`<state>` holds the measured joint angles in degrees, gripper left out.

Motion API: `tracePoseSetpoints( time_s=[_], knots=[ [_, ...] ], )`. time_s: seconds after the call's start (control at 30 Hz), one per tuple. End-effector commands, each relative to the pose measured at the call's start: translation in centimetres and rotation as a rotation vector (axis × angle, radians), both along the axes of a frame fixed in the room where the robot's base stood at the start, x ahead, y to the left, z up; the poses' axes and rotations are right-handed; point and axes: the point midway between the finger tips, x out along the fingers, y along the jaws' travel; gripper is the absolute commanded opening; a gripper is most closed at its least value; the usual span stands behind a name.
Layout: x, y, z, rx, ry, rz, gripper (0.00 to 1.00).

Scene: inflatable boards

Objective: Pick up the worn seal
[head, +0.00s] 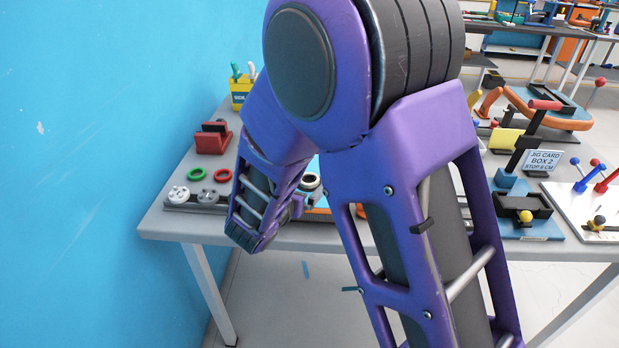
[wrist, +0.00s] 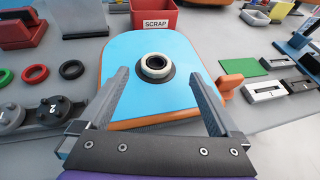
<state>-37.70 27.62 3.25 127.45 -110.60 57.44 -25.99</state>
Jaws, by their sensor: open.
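A pale, off-white ring (wrist: 155,65), which looks like the worn seal, sits around a dark opening on a black round base on the blue-topped board (wrist: 190,55). The board has an orange edge. My gripper (wrist: 159,76) is open and empty, with one finger on each side of the ring and apart from it. The fingertips point towards the far part of the board. In the head view my arm hides most of the board; the ring (head: 310,181) shows between the arm links.
A red bin marked SCRAP (wrist: 155,18) stands behind the board. Left of it lie a green ring (head: 196,174), a red ring (head: 222,175) and a black ring (wrist: 72,69), near numbered round pieces (wrist: 55,110). A green pad (wrist: 265,66) and grey fixtures lie to the right.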

Motion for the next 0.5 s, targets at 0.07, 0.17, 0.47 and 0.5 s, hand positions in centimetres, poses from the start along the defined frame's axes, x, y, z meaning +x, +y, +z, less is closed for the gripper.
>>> tracePoseSetpoints(
  time_s=[0.07,0.17,0.47,0.5],
  knots=[
    [0.4,-0.1,-0.3,0.0,0.0,-0.001,0.98],
    [1.5,-0.2,-1.0,-0.002,0.0,-0.001,0.98],
    [4.6,-0.8,-2.4,0.001,-0.001,0.0,0.98],
    [4.7,-0.8,-2.4,0.001,-0.001,0.0,0.98]
  ],
)
